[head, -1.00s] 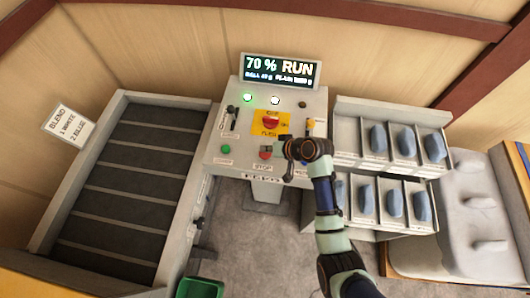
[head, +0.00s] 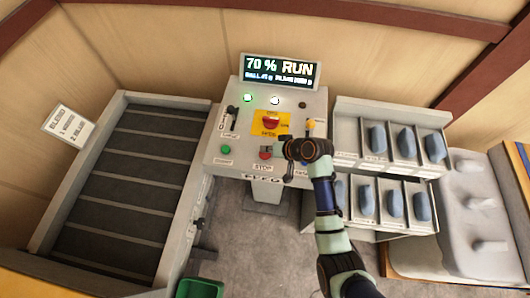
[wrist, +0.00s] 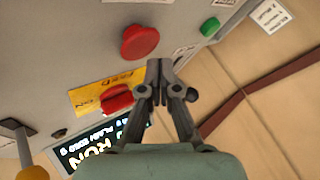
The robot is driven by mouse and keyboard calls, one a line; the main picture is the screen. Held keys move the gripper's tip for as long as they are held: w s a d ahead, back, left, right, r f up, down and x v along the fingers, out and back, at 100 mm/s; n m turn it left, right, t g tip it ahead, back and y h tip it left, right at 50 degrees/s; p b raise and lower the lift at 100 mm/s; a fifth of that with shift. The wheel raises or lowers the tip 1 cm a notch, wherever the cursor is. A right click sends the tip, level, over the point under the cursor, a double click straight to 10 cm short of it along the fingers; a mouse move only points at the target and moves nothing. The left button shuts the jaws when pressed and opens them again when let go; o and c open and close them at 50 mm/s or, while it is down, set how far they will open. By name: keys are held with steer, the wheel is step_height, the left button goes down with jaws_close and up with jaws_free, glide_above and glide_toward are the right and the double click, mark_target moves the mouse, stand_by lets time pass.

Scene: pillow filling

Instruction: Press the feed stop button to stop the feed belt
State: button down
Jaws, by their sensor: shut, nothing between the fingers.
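The red stop button (head: 265,153) is on the lower part of the grey control panel (head: 215,150), above a STOP label. In the wrist view it is the round red button (wrist: 140,42) near the top. My gripper (head: 279,148) is over the panel just right of the button in the head view. In the wrist view my gripper (wrist: 160,68) has its fingertips together and empty, beside and below the button, with a visible gap in the picture. I cannot tell its height above the panel. The feed belt (head: 125,180) is at left. The display (head: 281,71) reads 70 % RUN.
A red rotary handle (head: 270,121) sits on a yellow plate, also in the wrist view (wrist: 117,99). A green button (head: 225,149) is left of the stop button. A yellow-knobbed lever (head: 310,123) stands at right. Bins with blue items (head: 407,140) are further right.

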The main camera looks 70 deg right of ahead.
mark_target(267, 154)
steer(key=shift+f, duration=0.4)
steer(key=shift+f+b, duration=0.45)
steer(key=shift+f, duration=0.1)
stand_by(0.5)
steer(key=shift+r+p, duration=0.95)
steer(key=shift+p, duration=0.05)
step_height(267, 154, up, 5)
steer(key=p, duration=0.5)
steer(key=shift+r, duration=0.1)
stand_by(0.6)
